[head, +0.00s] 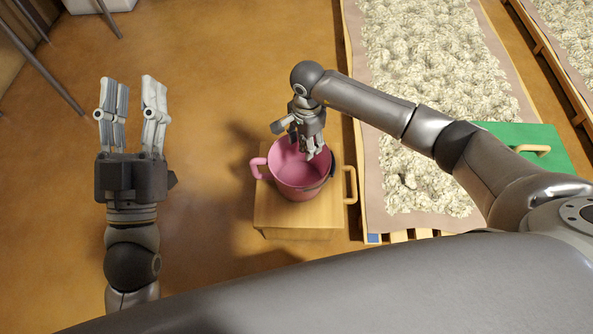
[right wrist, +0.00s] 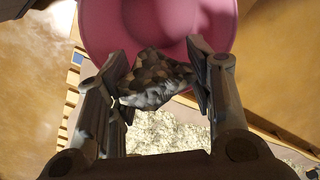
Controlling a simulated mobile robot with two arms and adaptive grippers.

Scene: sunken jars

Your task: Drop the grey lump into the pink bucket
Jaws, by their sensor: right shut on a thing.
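The pink bucket (head: 298,172) stands on a wooden box near the middle of the head view. It has a pink handle at its left, and its interior looks empty where it shows. My right gripper (head: 312,150) is over the bucket's far rim, pointing down. In the right wrist view its fingers (right wrist: 160,85) are shut on the grey lump (right wrist: 155,78), a rough, mottled grey-brown piece. The bucket (right wrist: 160,20) shows right behind the lump there. My left gripper (head: 134,100) is open and empty over the floor at the left.
The wooden box (head: 290,218) has a handle at its right. A long bed of pale lumpy material (head: 420,60) lies to its right, with a green thing (head: 530,145) at its edge. Thin metal legs stand at the upper left. The floor at left is clear.

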